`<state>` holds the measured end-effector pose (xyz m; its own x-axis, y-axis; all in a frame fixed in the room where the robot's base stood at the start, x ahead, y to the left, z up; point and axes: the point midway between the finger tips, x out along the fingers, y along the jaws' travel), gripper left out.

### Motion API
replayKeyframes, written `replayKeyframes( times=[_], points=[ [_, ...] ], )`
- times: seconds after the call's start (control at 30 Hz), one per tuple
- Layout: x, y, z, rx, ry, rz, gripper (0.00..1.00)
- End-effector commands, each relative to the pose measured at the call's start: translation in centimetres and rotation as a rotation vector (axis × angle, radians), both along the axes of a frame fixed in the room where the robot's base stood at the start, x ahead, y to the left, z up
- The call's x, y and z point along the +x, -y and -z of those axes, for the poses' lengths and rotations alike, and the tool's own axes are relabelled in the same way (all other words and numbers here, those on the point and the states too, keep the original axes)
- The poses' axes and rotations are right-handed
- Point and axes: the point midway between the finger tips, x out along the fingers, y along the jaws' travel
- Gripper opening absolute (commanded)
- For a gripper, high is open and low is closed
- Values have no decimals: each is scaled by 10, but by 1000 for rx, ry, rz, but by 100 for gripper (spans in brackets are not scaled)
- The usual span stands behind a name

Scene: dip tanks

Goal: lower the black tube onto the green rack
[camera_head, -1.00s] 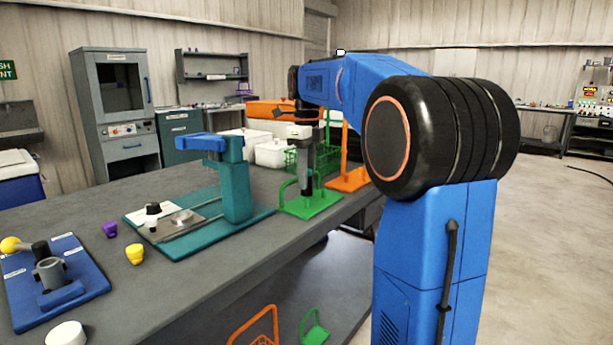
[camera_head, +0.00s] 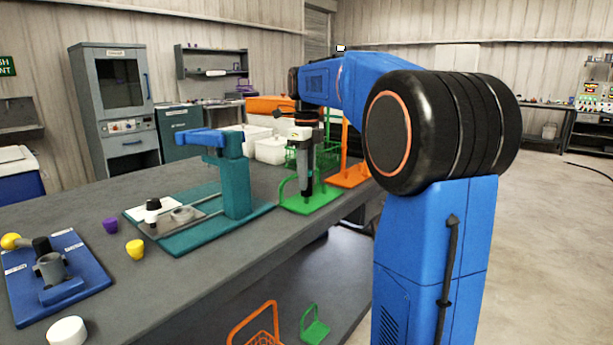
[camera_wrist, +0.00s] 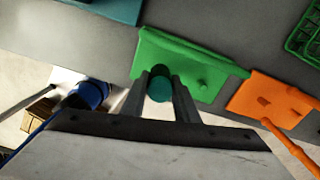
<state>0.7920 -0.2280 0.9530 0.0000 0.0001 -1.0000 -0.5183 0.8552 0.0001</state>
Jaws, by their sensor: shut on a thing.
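My gripper (camera_head: 304,165) points down over the green rack (camera_head: 322,203) near the far right edge of the workbench. It is shut on the black tube (camera_head: 306,189), whose dark lower part shows below the fingers and looks upright. In the wrist view the round teal-looking end of the tube (camera_wrist: 160,89) sits between the two fingers. The green rack (camera_wrist: 180,60) lies beyond it there, with a short peg rising from its plate. I cannot tell whether the tube's lower end touches the rack.
An orange rack (camera_head: 350,177) stands just right of the green one, with a green wire basket (camera_head: 298,157) behind. A teal press-like fixture (camera_head: 237,190) stands to the left.

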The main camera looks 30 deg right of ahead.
Motion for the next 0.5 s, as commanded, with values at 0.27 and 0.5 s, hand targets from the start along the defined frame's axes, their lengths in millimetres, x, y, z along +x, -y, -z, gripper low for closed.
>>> replayKeyframes(
  times=[0.27, 0.5],
  points=[
    [0, 0, 4, 0, 0, 0, 0],
    [0, 0, 8, 0, 0, 0, 0]
  ],
)
